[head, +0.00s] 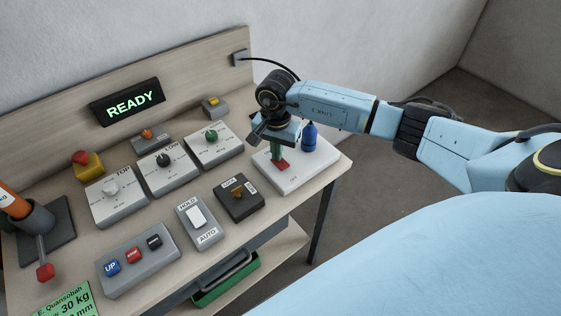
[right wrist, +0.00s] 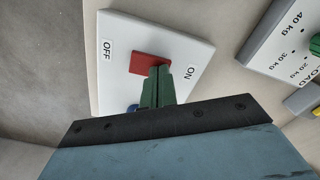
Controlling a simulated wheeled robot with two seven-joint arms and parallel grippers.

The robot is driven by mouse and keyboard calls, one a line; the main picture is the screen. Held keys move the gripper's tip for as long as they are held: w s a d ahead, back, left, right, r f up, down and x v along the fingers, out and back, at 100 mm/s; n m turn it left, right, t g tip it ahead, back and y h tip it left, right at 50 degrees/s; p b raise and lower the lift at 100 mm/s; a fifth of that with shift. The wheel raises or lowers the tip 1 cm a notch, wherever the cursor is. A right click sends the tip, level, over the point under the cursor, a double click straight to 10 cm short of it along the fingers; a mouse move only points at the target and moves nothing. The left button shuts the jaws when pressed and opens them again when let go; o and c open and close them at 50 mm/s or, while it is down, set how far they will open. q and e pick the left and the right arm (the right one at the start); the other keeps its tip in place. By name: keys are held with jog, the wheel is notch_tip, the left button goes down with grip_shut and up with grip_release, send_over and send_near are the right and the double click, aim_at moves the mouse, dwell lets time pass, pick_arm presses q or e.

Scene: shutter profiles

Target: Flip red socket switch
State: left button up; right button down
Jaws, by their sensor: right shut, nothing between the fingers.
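The red socket switch (head: 283,166) sits on a white socket plate (head: 292,183) at the right end of the bench. In the right wrist view the red rocker (right wrist: 149,62) lies between the OFF and ON labels of the plate (right wrist: 120,85). My right gripper (head: 277,157) is over the plate with its green fingers shut and empty. In the right wrist view the fingertips (right wrist: 158,72) are at the ON side of the rocker and overlap its edge; I cannot tell whether they touch it. My left gripper is not in view.
A blue plug (head: 309,138) stands on the plate behind the gripper. To the left are dial boxes (head: 213,145), a key box (head: 238,197), a HOLD/AUTO switch (head: 197,217) and a button box (head: 135,262). A READY display (head: 127,103) is on the back panel.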

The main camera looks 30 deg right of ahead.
jog(key=shift+r+p, duration=2.1)
jog(key=shift+r, duration=1.4)
